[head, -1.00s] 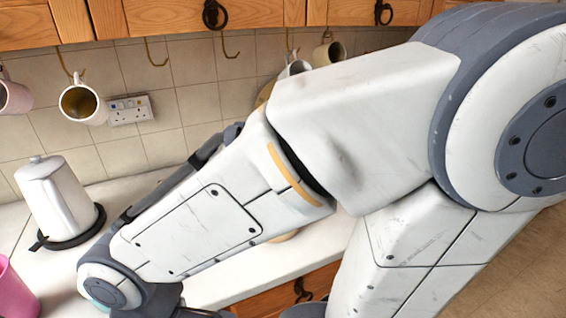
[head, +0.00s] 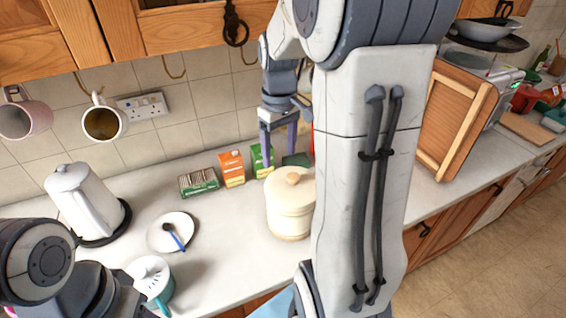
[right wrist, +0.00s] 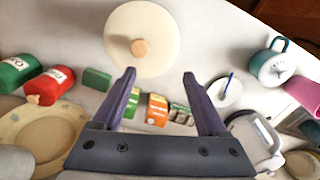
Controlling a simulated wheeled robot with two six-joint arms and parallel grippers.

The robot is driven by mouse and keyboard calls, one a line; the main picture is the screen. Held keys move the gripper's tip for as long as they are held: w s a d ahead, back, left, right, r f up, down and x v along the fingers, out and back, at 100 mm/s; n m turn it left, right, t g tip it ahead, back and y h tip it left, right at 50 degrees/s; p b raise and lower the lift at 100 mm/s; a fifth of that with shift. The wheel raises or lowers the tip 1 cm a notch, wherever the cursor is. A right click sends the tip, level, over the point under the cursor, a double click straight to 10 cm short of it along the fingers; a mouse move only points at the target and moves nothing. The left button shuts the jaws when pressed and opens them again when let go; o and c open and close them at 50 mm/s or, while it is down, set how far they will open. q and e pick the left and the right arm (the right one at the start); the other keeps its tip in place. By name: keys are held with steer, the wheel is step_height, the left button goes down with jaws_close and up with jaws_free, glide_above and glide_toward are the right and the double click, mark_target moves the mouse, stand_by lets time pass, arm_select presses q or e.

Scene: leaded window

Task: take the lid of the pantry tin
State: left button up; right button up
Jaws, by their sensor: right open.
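The pantry tin (head: 289,222) is a round cream tin standing on the counter in the head view, its right side partly hidden by my right arm. Its cream lid (head: 278,188) with a round wooden knob (head: 293,178) sits on top. My right gripper (head: 279,155) is open and empty, pointing down above and behind the tin. In the right wrist view the lid (right wrist: 165,28) and knob (right wrist: 140,48) lie beyond the open fingertips (right wrist: 159,75), with no contact visible. My left gripper is not in view.
A green packet (head: 260,160), an orange packet (head: 231,168) and a green box (head: 198,182) stand behind the tin. A white plate (head: 160,233) with a blue-handled utensil, a white kettle (head: 85,200) and a teal-based mug (head: 152,275) are left. Mugs hang above.

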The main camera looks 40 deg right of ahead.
steer(key=d+r, duration=0.1)
steer(key=d, duration=0.3)
steer(key=p, duration=0.1)
glide_above(293, 176)
steer(key=shift+m, duration=0.3)
step_height(293, 176, down, 5)
steer(key=shift+d+r, duration=0.15)
steer(key=f+p, duration=0.1)
steer(key=f, duration=0.1)
steer(key=f+p, duration=0.1)
steer(key=f, duration=0.1)
steer(key=shift+s+a+f, duration=0.1)
steer(key=shift+a+f, duration=0.1)
steer(key=shift+f, duration=0.15)
steer(key=shift+f+p, duration=0.3)
steer(key=shift+f, duration=0.15)
jaws_close()
